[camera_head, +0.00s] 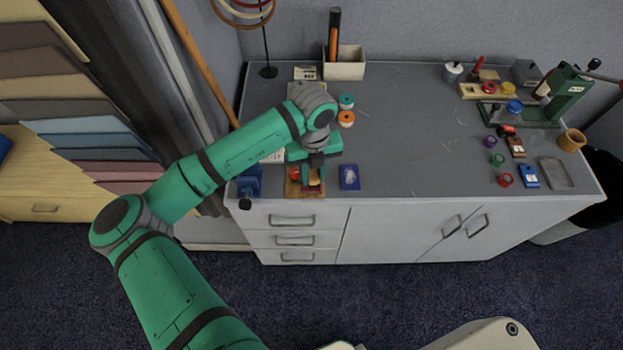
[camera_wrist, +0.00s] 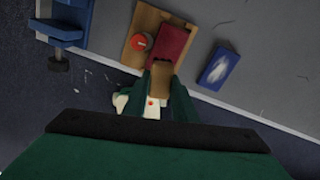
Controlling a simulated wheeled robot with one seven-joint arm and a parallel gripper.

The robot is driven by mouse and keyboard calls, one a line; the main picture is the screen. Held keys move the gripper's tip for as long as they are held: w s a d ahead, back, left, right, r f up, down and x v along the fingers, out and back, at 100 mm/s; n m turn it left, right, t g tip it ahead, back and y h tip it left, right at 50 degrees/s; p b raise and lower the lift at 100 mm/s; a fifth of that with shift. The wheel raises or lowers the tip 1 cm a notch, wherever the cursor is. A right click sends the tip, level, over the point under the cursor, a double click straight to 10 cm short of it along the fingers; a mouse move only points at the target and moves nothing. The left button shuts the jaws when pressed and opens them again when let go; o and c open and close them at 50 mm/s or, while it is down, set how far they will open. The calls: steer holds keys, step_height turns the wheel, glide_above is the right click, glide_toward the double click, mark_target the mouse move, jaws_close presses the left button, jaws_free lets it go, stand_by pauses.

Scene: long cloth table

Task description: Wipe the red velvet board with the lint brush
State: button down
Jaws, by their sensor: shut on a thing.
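The red velvet board (camera_wrist: 172,42), a red pad on a wooden base, lies at the table's front edge in the wrist view. In the head view my gripper and arm partly cover its wooden base (camera_head: 291,188). My gripper (camera_wrist: 160,75) is shut on a tan wooden piece (camera_wrist: 161,77), which looks like the lint brush's handle. The piece overlaps the near end of the red pad in the picture. The brush's underside is hidden, and I cannot tell whether it touches the velvet.
A red round piece (camera_wrist: 141,41) sits on the base's left side. A blue pad with a white smudge (camera_wrist: 219,68) lies to the right, and a blue clamp-like object (camera_wrist: 64,30) is at the left edge. The table's middle (camera_head: 420,135) is clear.

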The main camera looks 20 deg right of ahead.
steer(key=shift+d+r, duration=0.15)
steer(key=shift+r, duration=2.05)
